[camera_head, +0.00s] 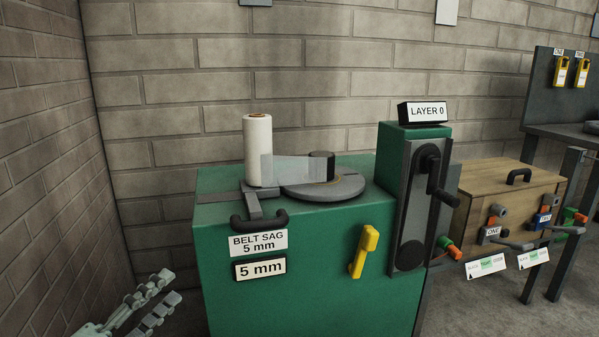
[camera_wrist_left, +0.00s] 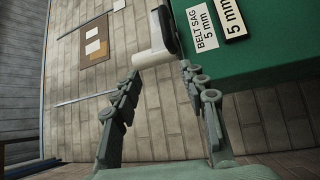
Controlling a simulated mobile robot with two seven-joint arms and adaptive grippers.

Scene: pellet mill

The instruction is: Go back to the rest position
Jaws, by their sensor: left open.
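My left gripper (camera_head: 150,300) is at the lower left of the head view, left of the green machine (camera_head: 300,290) and apart from it. Its two fingers are spread and hold nothing. In the left wrist view the gripper (camera_wrist_left: 158,85) is also open, with brick wall visible between its fingers. The machine's black handle (camera_wrist_left: 163,30) and part of the white roll (camera_wrist_left: 150,58) show beyond the fingertips. My right gripper is in neither view.
On the machine stand a white roll (camera_head: 257,150) and a grey turntable (camera_head: 325,188). A yellow lever (camera_head: 364,252) sticks out in front. A crank (camera_head: 435,180) and a wooden box (camera_head: 505,195) are at the right. Brick walls close the left and back.

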